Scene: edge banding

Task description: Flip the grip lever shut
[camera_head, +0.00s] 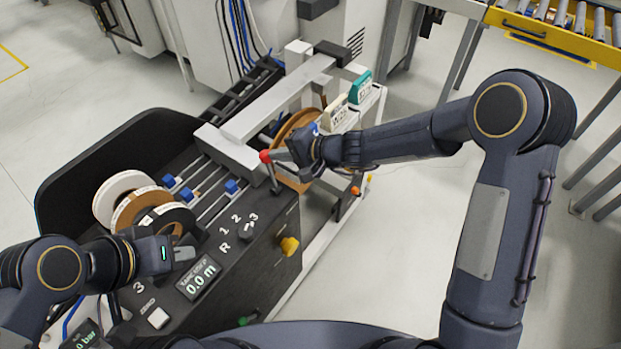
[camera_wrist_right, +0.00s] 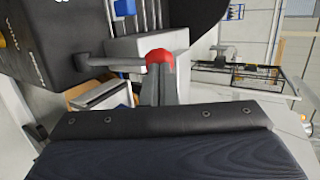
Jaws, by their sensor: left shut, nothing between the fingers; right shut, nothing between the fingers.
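The grip lever is a grey rod with a red knob (camera_head: 265,156), at the right edge of the dark machine panel. In the right wrist view the red knob (camera_wrist_right: 160,57) is just beyond my fingertips, with the grey lever rod (camera_wrist_right: 105,61) running left from it. My right gripper (camera_head: 277,156) is shut and empty, its tips at or touching the knob; exact contact cannot be told. It also shows in the right wrist view (camera_wrist_right: 161,88). My left gripper (camera_head: 186,254) is shut and empty over the panel near the tape rolls.
White, brown and black edge-band rolls (camera_head: 126,192) stand at the panel's left. Blue clamps (camera_head: 196,190) sit on rods. A display (camera_head: 198,277) and a yellow knob (camera_head: 289,246) are on the machine. A brown roll (camera_head: 297,131) is behind my right gripper.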

